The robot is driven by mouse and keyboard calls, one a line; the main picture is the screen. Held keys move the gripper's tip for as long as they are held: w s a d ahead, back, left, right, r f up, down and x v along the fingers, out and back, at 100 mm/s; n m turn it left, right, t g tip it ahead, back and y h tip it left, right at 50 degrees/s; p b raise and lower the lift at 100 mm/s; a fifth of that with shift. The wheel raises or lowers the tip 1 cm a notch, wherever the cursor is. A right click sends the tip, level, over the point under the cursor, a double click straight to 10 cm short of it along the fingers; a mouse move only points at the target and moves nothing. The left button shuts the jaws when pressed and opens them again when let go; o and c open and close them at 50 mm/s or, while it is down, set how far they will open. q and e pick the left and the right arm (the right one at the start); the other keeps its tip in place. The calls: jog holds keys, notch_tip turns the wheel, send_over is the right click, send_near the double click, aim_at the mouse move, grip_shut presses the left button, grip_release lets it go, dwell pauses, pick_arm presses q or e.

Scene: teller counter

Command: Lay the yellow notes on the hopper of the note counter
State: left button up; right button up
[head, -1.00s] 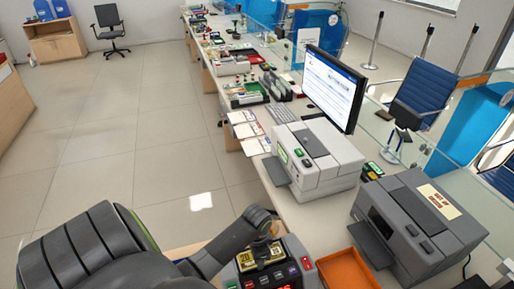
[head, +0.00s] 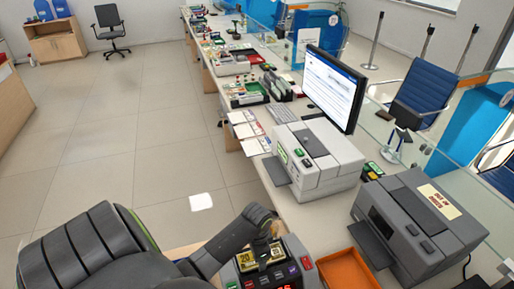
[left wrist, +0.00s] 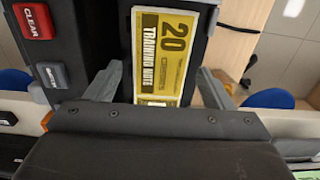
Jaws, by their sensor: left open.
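The yellow notes (left wrist: 165,50), marked 20 and TRAINING NOTE, lie flat on the dark hopper of the note counter (left wrist: 100,25) in the left wrist view. In the head view the notes (head: 250,263) show on top of the note counter (head: 298,258) at the bottom centre. My left gripper (left wrist: 159,86) is open, its two fingers spread on either side of the notes, with a gap on each side. The lower end of the notes is hidden behind the gripper body. My right gripper is not in view.
An orange tray (head: 347,268) stands right of the note counter. A grey machine (head: 425,220) with a paper label is further right. A white-grey machine (head: 325,160) and a monitor (head: 332,88) stand behind.

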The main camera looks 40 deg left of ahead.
pick_arm(q)
notch_tip(320, 180, up, 11)
jog(key=b, duration=0.1)
dwell(0.3)
dwell(0.5)
